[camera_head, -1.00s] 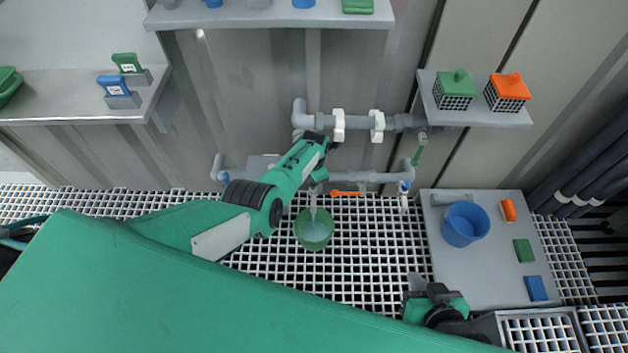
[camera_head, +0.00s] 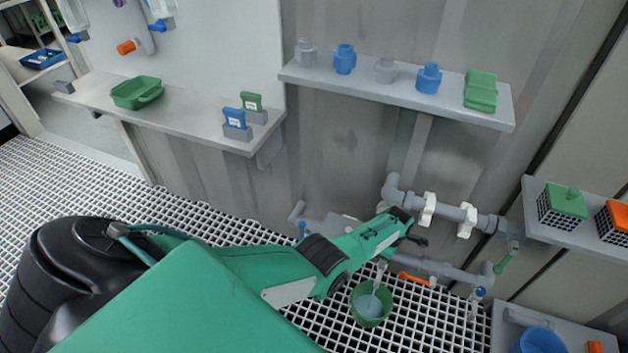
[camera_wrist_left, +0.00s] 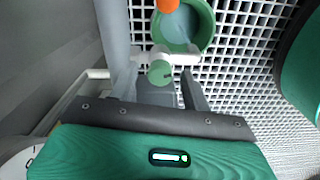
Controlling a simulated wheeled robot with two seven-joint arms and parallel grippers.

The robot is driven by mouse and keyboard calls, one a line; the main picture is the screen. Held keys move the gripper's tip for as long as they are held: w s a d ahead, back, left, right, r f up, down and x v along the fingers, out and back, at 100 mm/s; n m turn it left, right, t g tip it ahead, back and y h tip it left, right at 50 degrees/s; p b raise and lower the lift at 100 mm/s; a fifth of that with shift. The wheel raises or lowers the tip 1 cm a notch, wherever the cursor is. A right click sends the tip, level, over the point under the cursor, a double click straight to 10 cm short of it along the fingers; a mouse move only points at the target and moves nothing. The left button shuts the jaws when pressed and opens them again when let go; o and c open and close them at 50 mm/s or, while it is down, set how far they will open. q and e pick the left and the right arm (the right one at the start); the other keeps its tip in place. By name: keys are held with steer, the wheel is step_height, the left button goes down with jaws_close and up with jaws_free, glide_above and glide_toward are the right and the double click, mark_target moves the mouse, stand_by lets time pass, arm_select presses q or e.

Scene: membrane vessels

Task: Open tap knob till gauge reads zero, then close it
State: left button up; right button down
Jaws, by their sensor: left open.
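A green cylindrical knob (camera_wrist_left: 160,73) sits between the two spread fingers of my left gripper (camera_wrist_left: 160,68) in the left wrist view. I cannot tell whether either finger touches it. In the head view the left gripper (camera_head: 412,232) is at the pipework, and its own arm hides the knob. Below stands a green bucket (camera_head: 358,314) with bluish water in it; a pale, stream-like streak (camera_head: 376,284) runs down into it. The bucket also shows in the left wrist view (camera_wrist_left: 207,22). I cannot make out a gauge or its reading. My right gripper is out of view.
Grey pipes (camera_head: 448,211) with white clamps run along the wall. An orange lever (camera_head: 415,279) and a green lever (camera_head: 503,263) are close to the gripper. A wall shelf (camera_head: 400,93) with fittings is above. White grating (camera_head: 240,230) covers the floor.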

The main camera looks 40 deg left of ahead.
arm_select(q)
steer(key=m, duration=0.4)
steer(key=shift+f+b, duration=0.1)
steer(key=shift+b, duration=0.3)
steer(key=m, duration=0.2)
steer(key=shift+s+m+b, duration=0.1)
steer(key=shift+m+b, duration=0.2)
steer(key=shift+b, duration=0.1)
steer(key=shift+f+m+b, duration=0.1)
steer(key=shift+m+b, duration=0.5)
steer(key=shift+m, duration=0.6)
steer(key=m+b, duration=0.4)
steer(key=shift+a+f+m, duration=0.15)
steer(key=shift+m, duration=0.25)
step_height(320, 180, up, 9)
steer(key=p, duration=0.3)
steer(key=shift+f+p, duration=0.15)
steer(key=shift+p, duration=0.25)
steer(key=s+a+f+m+p, duration=0.1)
steer(key=s+f+p, duration=0.3)
steer(key=s, duration=0.7)
steer(key=s+a+f+m+p, duration=0.1)
steer(key=s+f+p, duration=0.4)
steer(key=s, duration=0.6)
steer(key=s+a+f+m+t+p, duration=0.1)
steer(key=s+f+m+p, duration=0.2)
steer(key=s+p, duration=0.5)
steer(key=shift+s+a+f+m, duration=0.3)
steer(key=shift+s+f, duration=0.45)
steer(key=shift+s, duration=0.7)
